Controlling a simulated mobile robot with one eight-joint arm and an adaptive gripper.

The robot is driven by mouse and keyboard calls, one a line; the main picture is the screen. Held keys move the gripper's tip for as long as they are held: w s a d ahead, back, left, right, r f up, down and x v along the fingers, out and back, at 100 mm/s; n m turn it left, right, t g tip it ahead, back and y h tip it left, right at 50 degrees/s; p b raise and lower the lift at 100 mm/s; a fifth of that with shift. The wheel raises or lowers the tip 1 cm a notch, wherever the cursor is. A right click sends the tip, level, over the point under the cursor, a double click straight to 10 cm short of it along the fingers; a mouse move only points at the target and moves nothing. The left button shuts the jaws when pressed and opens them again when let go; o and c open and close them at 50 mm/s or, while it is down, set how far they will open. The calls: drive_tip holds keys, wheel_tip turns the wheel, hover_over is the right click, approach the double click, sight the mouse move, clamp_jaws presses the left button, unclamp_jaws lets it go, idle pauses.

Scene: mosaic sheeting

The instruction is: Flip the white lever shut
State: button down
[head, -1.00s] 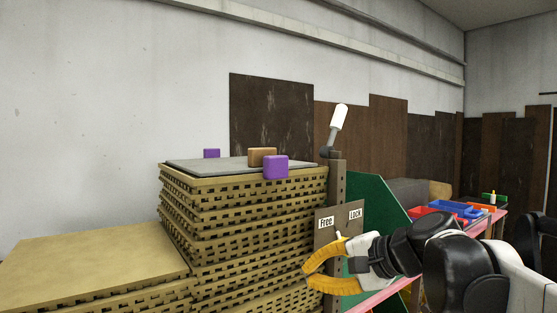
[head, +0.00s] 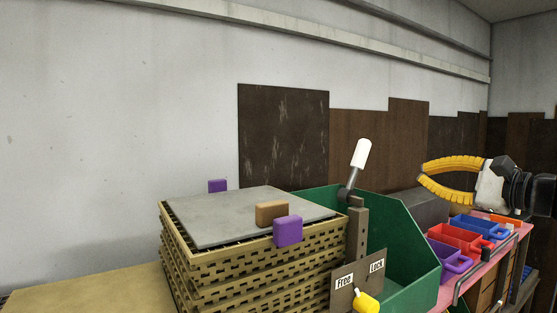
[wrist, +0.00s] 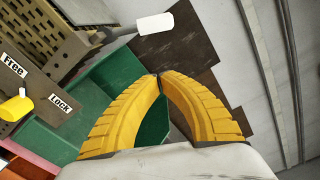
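The white lever (head: 361,154) stands up from a pivot on top of a brown post (head: 357,232), leaning slightly right. Its white handle also shows at the top of the wrist view (wrist: 155,24), beyond my fingertips and apart from them. My gripper (head: 421,173) is right of the lever in the head view, above the bins, pointing left. In the wrist view its two yellow fingers (wrist: 159,76) curve together and their tips meet, with nothing between them. A plate (head: 374,276) on the post reads Free and Lock, with a yellow knob (head: 367,302) below the labels.
A stack of perforated tan trays (head: 250,278) carries a grey slab (head: 205,220), a brown block (head: 272,213) and a purple block (head: 288,231). Another purple block (head: 218,186) is behind. A green bin (head: 408,248) and red (head: 455,238) and blue (head: 474,226) trays lie right.

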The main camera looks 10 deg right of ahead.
sight(356, 170)
drive_tip(key=w+a+r+p, duration=0.1)
drive_tip(key=w+a+p, duration=0.3)
drive_tip(key=w+a, duration=0.3)
drive_tip(key=shift+w+r, duration=0.25)
drive_tip(key=shift+w, duration=0.95)
drive_tip(key=shift+s, duration=0.1)
